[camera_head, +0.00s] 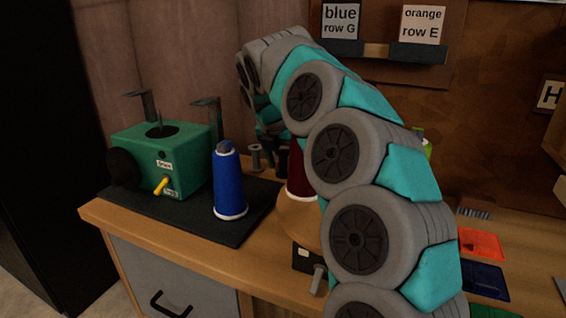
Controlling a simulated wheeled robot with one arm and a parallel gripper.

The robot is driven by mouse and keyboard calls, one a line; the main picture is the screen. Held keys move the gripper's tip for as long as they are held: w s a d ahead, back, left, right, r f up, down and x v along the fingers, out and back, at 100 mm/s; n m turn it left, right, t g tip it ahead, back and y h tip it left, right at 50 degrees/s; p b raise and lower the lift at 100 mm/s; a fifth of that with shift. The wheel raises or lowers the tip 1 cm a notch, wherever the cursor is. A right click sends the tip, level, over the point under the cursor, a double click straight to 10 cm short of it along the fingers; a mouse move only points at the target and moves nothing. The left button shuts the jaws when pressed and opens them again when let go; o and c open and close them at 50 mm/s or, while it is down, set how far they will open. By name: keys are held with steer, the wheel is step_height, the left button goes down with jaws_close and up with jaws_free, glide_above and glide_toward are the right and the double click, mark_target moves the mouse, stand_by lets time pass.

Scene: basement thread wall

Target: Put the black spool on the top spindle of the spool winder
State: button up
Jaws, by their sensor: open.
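The spool winder is a green box (170,152) at the left of the bench. A thin upright spindle (159,114) stands bare on a dark disc on its top face. My arm arches across the middle of the view. My gripper (270,132) is partly hidden behind the arm, right of the winder and beyond the blue thread cone. It is open, and I see nothing held in it. I cannot make out the black spool; the arm hides part of the bench.
A blue thread cone (229,183) stands on the dark mat (190,213) right of the winder. A small grey spool (255,158) and a dark red cone (298,172) stand farther right. Dark brackets (207,106) rise behind the winder. Coloured patches (480,244) lie at the right.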

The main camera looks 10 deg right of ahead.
steer(key=shift+r, duration=0.15)
steer(key=v, duration=1.2)
